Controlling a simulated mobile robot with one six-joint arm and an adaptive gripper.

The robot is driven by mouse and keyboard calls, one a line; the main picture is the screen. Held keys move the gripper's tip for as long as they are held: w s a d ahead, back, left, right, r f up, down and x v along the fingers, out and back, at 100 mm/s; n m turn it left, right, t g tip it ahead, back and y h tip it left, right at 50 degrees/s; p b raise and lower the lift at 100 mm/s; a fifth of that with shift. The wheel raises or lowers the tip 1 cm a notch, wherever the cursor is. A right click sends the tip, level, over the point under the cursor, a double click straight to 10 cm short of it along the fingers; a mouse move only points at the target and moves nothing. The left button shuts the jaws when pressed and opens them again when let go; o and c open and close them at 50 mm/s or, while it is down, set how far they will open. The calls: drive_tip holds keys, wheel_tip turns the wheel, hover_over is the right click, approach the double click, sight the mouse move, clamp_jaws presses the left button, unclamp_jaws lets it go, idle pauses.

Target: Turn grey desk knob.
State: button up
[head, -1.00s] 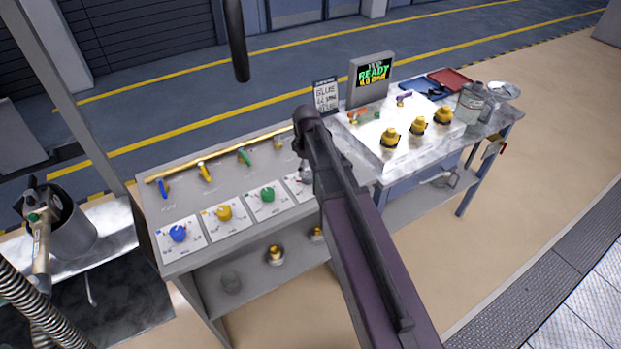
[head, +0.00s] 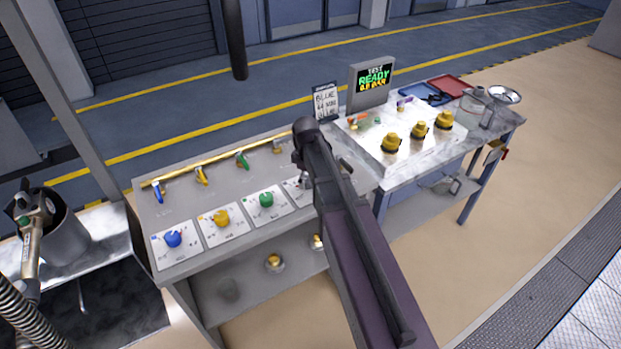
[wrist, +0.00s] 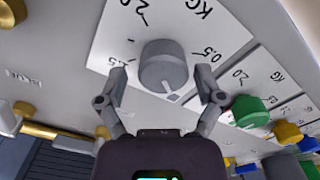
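The grey desk knob (wrist: 165,66) is in the upper middle of the wrist view, on a white dial card (wrist: 110,45) marked with numbers and KG. A pale pointer mark shows on its near side. My gripper (wrist: 160,76) is open, with one finger on each side of the knob and a visible gap to it on both sides. In the head view, my arm largely covers the grey knob and my fingers; part of its card (head: 292,197) shows beside the arm.
Green (head: 266,200), yellow (head: 221,218) and blue (head: 173,239) knobs sit in a row to the left. Small coloured levers line a brass pipe (head: 215,162) behind them. A screen (head: 374,78) reads READY. Yellow-topped fittings (head: 391,142) stand on the right-hand table.

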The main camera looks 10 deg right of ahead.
drive_tip(key=c, duration=0.8)
drive_tip(key=shift+o, duration=0.3)
drive_tip(key=shift+d, duration=0.4)
drive_tip(key=shift+a+r, duration=0.1)
drive_tip(key=shift+a, duration=0.15)
drive_tip(key=shift+w+a, duration=0.15)
drive_tip(key=shift+a, duration=0.05)
drive_tip(key=o, duration=1.1)
drive_tip(key=shift+w, duration=0.1)
drive_tip(key=shift+s, duration=0.2)
